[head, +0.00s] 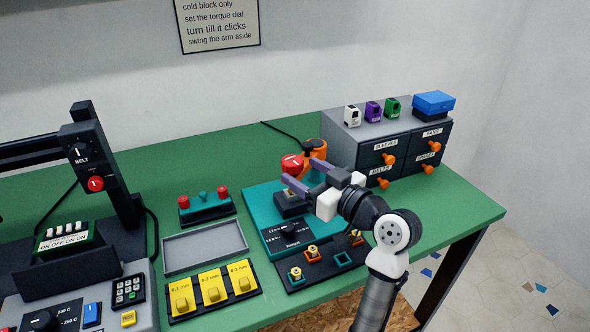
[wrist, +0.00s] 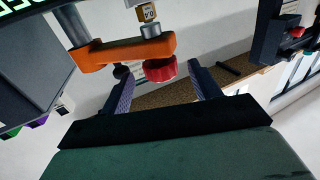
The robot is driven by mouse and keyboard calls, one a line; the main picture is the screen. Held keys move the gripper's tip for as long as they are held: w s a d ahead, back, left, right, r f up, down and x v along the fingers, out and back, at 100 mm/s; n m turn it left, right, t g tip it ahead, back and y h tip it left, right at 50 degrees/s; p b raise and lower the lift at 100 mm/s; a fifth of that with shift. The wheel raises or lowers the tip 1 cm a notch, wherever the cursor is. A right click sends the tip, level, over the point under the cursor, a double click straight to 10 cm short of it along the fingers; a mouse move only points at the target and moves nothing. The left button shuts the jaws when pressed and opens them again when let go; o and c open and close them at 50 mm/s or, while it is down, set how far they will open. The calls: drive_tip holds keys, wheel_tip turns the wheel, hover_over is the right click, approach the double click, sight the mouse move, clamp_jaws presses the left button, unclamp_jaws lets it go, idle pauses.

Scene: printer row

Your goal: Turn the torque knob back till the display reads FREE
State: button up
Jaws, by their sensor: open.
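The red torque knob (head: 292,163) sits above the teal base (head: 262,214) in the head view. In the wrist view the knob (wrist: 161,69) is on the end of an orange arm (wrist: 112,52). My gripper (head: 299,174) is open, its two purple fingers reaching toward the knob from the right. In the wrist view my gripper (wrist: 160,72) has one finger on each side of the knob, with gaps showing. A lit display (wrist: 32,14) is cut off at the top left of the wrist view; its full reading cannot be told.
Grey drawers with orange knobs (head: 388,145) stand behind my gripper. A black tray with small parts (head: 318,262) lies in front of the base. Left are an empty grey tray (head: 205,247), yellow blocks (head: 212,290) and a belt machine (head: 90,165). A sign (head: 218,25) hangs behind.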

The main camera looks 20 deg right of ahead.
drive_tip(key=b+v, duration=0.1)
drive_tip(key=v, duration=0.8)
drive_tip(key=shift+s+b, duration=0.35)
drive_tip(key=shift+b, duration=0.05)
drive_tip(key=shift+s+d, duration=0.1)
drive_tip(key=shift+d, duration=0.1)
idle(0.5)
